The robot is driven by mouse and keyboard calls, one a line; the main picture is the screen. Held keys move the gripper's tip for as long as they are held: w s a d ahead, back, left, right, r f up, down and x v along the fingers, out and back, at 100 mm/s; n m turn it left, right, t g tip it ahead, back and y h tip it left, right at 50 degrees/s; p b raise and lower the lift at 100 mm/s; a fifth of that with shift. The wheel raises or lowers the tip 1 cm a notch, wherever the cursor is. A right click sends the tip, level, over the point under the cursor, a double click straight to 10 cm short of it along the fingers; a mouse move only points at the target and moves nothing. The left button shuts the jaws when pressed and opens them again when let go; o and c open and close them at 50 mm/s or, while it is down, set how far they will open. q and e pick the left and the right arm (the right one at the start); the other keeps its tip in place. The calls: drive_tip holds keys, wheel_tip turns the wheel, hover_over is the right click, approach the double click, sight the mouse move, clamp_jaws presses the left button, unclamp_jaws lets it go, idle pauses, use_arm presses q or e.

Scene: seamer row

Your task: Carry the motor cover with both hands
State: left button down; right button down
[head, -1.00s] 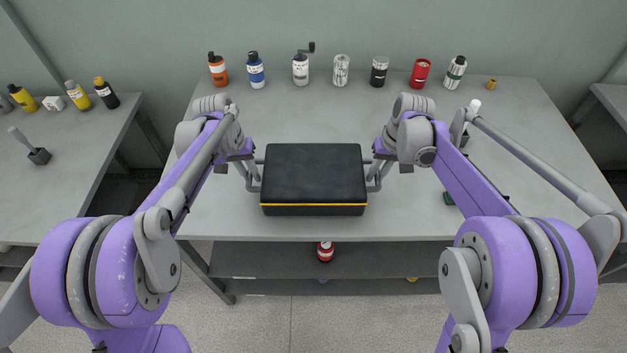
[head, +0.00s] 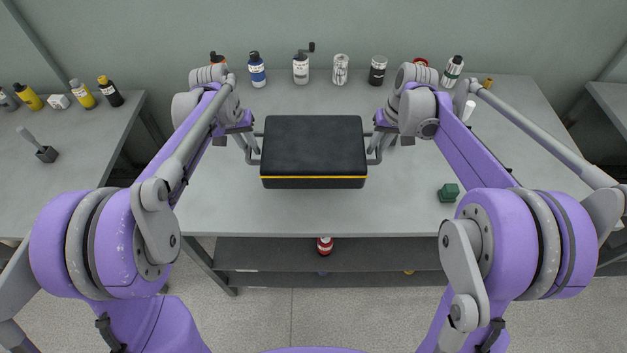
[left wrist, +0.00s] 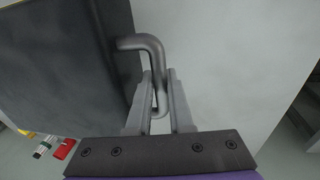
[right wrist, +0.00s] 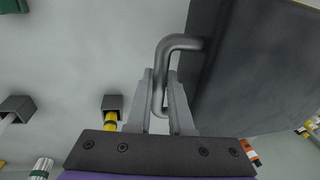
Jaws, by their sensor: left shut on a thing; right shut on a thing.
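The motor cover (head: 313,148) is a black box with a yellow stripe along its front lower edge and a grey bar handle at each side. It looks level over the middle of the grey table (head: 300,215); any gap beneath it is hard to judge. My left gripper (left wrist: 158,85) is shut on the left handle (left wrist: 145,43), and my right gripper (right wrist: 160,85) is shut on the right handle (right wrist: 178,42). Both wrist views show a handle bar between the fingers and the cover's dark side beside it. In the head view, my wrists partly hide the fingers.
Several bottles and cans, including a blue bottle (head: 257,70) and a dark can (head: 377,70), line the table's back edge. A green block (head: 448,193) lies at the right front. The table's front middle is clear. A side table (head: 60,130) stands at left.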

use_arm(q)
drive_tip(key=shift+w, duration=0.1)
use_arm(e)
drive_tip(key=shift+w, duration=0.1)
use_arm(q)
drive_tip(key=shift+f, duration=0.1)
use_arm(e)
drive_tip(key=shift+f, duration=0.1)
